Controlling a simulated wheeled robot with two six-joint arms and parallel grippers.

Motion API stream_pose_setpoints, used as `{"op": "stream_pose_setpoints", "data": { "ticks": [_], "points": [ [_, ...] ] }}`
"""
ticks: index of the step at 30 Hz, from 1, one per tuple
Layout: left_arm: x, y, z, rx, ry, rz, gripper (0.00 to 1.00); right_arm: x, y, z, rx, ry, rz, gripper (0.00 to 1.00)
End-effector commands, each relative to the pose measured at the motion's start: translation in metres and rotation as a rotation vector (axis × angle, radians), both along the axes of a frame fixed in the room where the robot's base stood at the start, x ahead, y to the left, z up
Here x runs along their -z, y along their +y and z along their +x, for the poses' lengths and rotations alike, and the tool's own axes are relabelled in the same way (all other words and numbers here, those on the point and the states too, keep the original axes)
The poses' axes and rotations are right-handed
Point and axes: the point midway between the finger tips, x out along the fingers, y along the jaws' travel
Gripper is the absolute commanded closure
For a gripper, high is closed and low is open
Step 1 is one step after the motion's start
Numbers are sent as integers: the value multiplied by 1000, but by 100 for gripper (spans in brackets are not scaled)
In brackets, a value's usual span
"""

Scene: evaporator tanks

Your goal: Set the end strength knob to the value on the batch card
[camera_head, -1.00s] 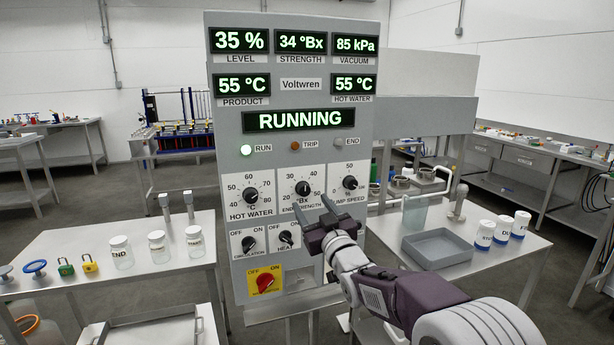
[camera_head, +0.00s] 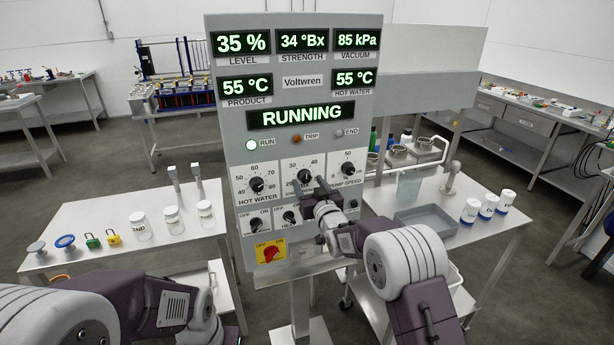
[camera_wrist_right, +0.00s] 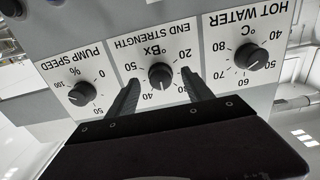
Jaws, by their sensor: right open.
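The black END STRENGTH knob (camera_head: 304,177) is the middle one in the panel's upper knob row. In the right wrist view, upside down, the same knob (camera_wrist_right: 160,75) shows its pointer between 30 and 40. My right gripper (camera_head: 317,188) is at the panel, partly hiding this knob's scale and label. In the wrist view its open fingers (camera_wrist_right: 161,80) stand on either side of the knob, with gaps showing; I cannot tell how deep they reach. The STRENGTH display (camera_head: 302,41) reads 34 °Bx. I see no batch card. My left arm enters bottom left, its gripper out of sight.
The HOT WATER knob (camera_head: 256,184) and PUMP SPEED knob (camera_head: 348,170) flank it closely. Below are the HEAT switch (camera_head: 289,217) and a red switch (camera_head: 270,254). Side tables hold jars (camera_head: 174,220), a grey tray (camera_head: 427,219) and white containers (camera_head: 488,207).

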Motion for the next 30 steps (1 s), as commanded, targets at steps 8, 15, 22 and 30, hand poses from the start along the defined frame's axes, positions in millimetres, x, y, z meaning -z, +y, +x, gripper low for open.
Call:
{"op": "stream_pose_setpoints", "data": {
  "ticks": [8,15,22,30],
  "points": [
    [-8,0,0,0,0,0,64,0,6,19,0,1,0,41],
    [-7,0,0,0,0,0,64,0,6,19,0,0,0,52],
    [-7,0,0,0,0,0,64,0,6,19,0,0,-1,100],
    [12,0,0,0,0,0,64,1,6,19,0,-15,-37,100]
  ]
}}
